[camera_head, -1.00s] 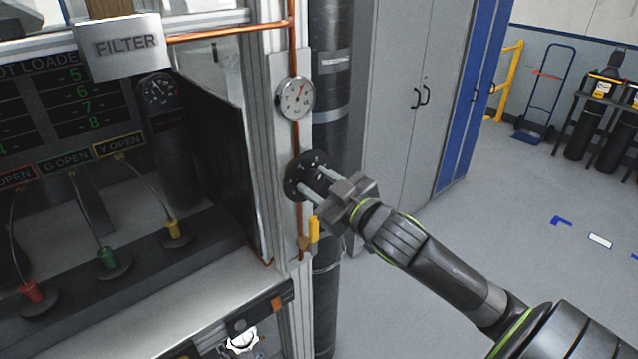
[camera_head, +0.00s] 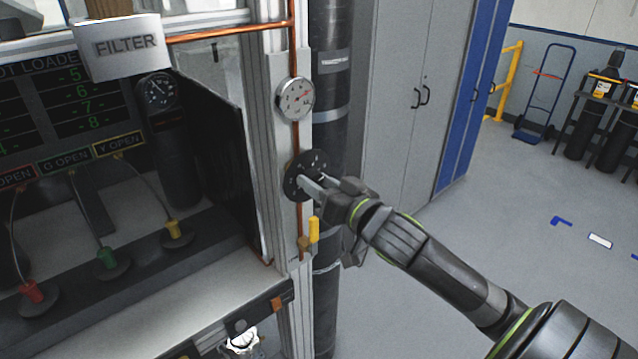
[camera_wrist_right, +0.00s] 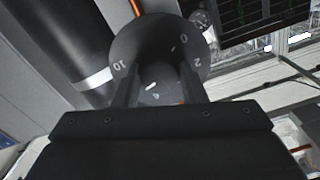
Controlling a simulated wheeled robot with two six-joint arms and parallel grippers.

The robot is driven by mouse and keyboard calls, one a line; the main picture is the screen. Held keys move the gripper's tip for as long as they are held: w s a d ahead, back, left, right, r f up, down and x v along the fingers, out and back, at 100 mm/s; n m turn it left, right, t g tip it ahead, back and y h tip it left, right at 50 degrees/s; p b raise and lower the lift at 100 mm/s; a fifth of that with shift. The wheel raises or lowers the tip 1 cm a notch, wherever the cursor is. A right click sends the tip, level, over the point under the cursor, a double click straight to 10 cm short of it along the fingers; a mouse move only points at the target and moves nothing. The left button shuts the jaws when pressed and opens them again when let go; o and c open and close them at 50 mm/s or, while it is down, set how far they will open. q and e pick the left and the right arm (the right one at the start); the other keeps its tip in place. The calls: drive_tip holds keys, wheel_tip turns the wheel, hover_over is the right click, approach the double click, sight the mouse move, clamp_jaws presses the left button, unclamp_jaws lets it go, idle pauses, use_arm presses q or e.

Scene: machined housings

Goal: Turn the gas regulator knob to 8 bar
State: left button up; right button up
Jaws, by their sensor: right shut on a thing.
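The black round regulator knob (camera_head: 313,160) sits on the copper pipe at the cabinet's corner post, with small white marks on its face. My right gripper (camera_head: 312,184) comes in from the right and is shut on the knob's middle grip. In the right wrist view the dial face (camera_wrist_right: 178,32) shows 10, 0 and 2, and the two fingers (camera_wrist_right: 160,88) stand either side of the grip. A white round gauge (camera_head: 295,98) is above the knob; its reading is too small to tell. My left gripper is not in view.
A yellow valve handle (camera_head: 314,229) is just below the knob. A dark cylinder (camera_head: 328,110) stands close behind the post. Open floor (camera_head: 480,270) lies to the right.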

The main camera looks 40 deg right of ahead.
idle(0.5)
drive_tip(key=o, duration=1)
